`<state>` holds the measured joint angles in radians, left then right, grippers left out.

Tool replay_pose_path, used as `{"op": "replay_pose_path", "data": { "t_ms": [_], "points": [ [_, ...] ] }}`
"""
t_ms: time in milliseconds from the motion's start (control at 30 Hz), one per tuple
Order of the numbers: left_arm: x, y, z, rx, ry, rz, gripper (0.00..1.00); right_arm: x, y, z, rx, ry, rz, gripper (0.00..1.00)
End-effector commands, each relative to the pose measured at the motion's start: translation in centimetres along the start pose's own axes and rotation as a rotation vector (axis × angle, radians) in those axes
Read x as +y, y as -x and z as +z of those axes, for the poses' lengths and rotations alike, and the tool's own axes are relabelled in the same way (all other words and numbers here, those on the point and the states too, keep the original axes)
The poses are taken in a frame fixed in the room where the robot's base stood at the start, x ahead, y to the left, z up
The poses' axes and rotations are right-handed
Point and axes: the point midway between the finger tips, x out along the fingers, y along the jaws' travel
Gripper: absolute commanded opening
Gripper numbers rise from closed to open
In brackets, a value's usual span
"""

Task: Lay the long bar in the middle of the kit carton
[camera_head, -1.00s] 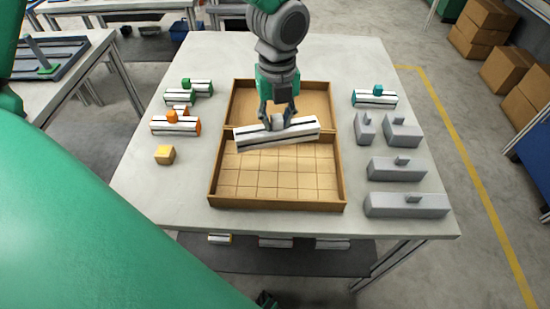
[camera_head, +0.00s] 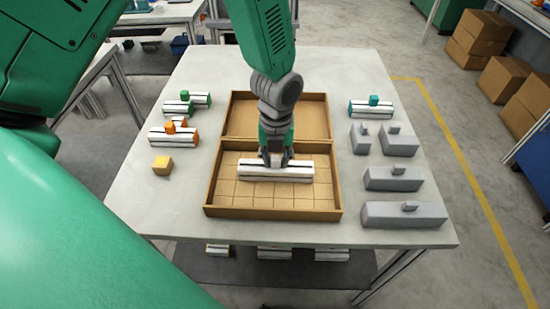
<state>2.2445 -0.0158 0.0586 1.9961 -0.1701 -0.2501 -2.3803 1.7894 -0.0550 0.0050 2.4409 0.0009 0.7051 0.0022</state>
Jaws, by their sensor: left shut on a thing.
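The long bar (camera_head: 302,172) is white with a dark stripe along it and lies crosswise over the middle of the carton's gridded near part. My left gripper (camera_head: 275,162) is shut on the bar from above, near the bar's middle. The bar looks low inside the carton; I cannot tell whether it touches the floor. The kit carton (camera_head: 272,213) is an open brown box with a grid on its near floor and a plain far part. My right gripper is not in view.
To the right are a teal-knobbed bar (camera_head: 371,110) and several grey knobbed blocks (camera_head: 393,179). The table's near strip (camera_head: 280,230) is clear.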

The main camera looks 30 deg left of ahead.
Motion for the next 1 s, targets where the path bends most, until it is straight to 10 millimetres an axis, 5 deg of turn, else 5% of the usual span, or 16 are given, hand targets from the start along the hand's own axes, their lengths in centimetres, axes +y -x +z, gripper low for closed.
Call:
{"op": "replay_pose_path", "data": {
  "t_ms": [333, 367, 400, 800, 1000],
  "points": [
    [0.6, -0.5, 0.5, 0.002, 0.002, -0.009, 0.0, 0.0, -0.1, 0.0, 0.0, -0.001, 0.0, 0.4],
    [0.6, -0.5, 0.5, 0.002, 0.002, -0.009, 0.32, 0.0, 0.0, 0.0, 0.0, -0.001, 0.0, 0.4],
    [0.6, -0.5, 0.5, 0.002, 0.002, -0.009, 0.42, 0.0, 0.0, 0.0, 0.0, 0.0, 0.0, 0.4],
    [0.2, -0.2, 0.2, 0.001, 0.001, -0.002, 0.42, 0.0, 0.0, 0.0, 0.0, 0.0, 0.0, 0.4],
    [0.3, 2.2, 0.3, -0.001, 0.001, -0.008, 0.42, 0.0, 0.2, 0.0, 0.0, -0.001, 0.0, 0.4]
  ]
}}
